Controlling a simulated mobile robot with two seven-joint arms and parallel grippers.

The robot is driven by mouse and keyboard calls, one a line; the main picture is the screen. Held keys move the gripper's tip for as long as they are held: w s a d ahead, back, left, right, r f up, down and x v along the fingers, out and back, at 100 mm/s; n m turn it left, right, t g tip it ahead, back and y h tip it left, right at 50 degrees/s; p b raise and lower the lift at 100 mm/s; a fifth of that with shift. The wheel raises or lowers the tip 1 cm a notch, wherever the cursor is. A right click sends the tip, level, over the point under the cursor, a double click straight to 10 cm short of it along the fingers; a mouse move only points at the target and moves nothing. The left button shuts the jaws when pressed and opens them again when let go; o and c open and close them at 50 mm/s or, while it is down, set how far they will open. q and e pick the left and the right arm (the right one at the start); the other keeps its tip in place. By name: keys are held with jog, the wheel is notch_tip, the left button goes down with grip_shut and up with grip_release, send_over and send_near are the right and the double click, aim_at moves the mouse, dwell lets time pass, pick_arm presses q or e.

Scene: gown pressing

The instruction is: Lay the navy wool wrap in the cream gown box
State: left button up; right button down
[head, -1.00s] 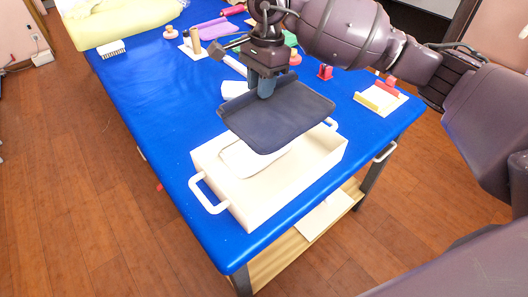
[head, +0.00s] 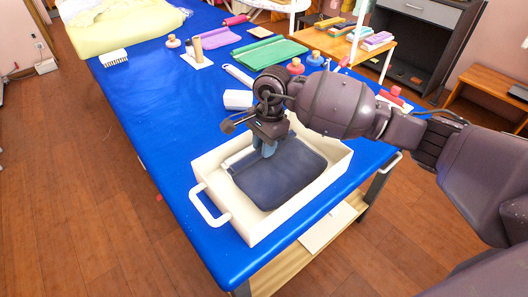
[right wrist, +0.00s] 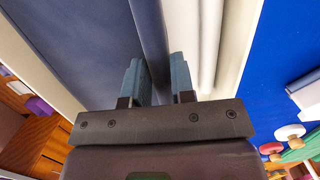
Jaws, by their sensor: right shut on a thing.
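The navy wool wrap (head: 281,177) is a flat dark folded piece inside the cream gown box (head: 268,231), which has a white handle at each end. My right gripper (head: 266,150) reaches down at the far left edge of the wrap and is shut on it. In the right wrist view the fingers (right wrist: 160,80) straddle the wrap's rolled edge (right wrist: 152,40). A pale folded piece (right wrist: 190,40) shows beside the wrap in the box. Whether the wrap rests fully on the box floor cannot be told. My left gripper is not in view.
The box stands on a blue-covered table (head: 150,110) near its front end. A white block (head: 238,99) lies just behind it. Green cloth (head: 270,53), purple cloth (head: 216,38) and spools lie farther back.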

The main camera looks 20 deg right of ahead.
notch_tip(320, 180, down, 3)
jog(key=shift+r, duration=0.15)
jog(key=shift+f+b, duration=0.3)
jog(key=shift+f, duration=0.1)
jog(key=c, duration=1)
grip_release()
jog(key=shift+o, duration=0.2)
